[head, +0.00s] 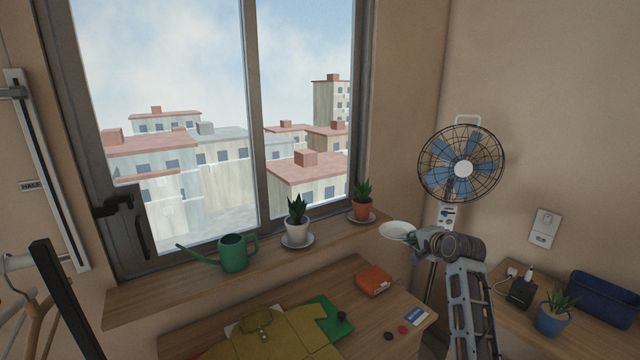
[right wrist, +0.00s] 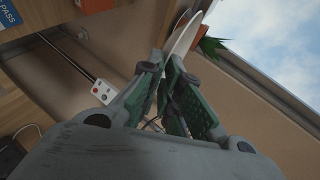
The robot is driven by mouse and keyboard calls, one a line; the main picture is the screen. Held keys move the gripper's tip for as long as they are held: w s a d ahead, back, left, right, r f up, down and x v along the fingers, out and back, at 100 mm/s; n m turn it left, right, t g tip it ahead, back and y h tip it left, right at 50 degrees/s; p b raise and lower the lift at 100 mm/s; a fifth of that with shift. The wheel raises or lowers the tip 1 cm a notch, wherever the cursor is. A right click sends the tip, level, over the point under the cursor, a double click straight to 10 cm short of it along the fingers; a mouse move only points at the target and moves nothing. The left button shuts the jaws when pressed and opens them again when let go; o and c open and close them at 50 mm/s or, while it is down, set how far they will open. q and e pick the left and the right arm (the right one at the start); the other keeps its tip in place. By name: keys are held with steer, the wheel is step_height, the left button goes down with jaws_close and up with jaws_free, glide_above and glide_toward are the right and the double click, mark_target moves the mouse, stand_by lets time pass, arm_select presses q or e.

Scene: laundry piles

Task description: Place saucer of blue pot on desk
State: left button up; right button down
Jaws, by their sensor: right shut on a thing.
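My right gripper (head: 413,236) is shut on the rim of a white saucer (head: 395,229) and holds it in the air, just right of the window sill's end. In the right wrist view, the saucer (right wrist: 184,36) shows nearly edge-on between the fingertips (right wrist: 168,66). The blue pot (head: 551,321) with a spiky plant stands on a wooden surface (head: 503,312) at the lower right. A wooden desk (head: 385,305) with folded clothes lies below the window. My left gripper is not in view.
On the sill (head: 140,293) stand a green watering can (head: 234,254), a white pot (head: 297,229) and an orange pot (head: 362,208), both pots on saucers. A fan (head: 462,167) stands behind my right gripper. An orange box (head: 373,280) lies on the desk. A blue case (head: 603,297) is behind the blue pot.

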steer(key=s+d+r+m+h, duration=0.1)
steer(key=s+d+r, duration=0.15)
steer(key=d, duration=0.65)
steer(key=s+d+r+m+h, duration=0.1)
steer(key=d+r+h, duration=0.15)
steer(key=d, duration=0.75)
steer(key=s+d+r+m, duration=0.15)
steer(key=d+r, duration=0.25)
steer(key=d, duration=0.5)
steer(key=s+a+f+n+y, duration=0.2)
steer(key=s+a+f, duration=0.7)
steer(key=a+f, duration=0.3)
steer(key=s+a+f+n+y, duration=0.2)
steer(key=s+a+f, duration=0.7)
steer(key=a+f, duration=0.25)
steer(key=a+m+h, duration=0.2)
steer(key=a, duration=0.9)
steer(key=shift+f+h, duration=0.35)
steer(key=shift+a+m, duration=0.15)
steer(key=shift+m, duration=0.1)
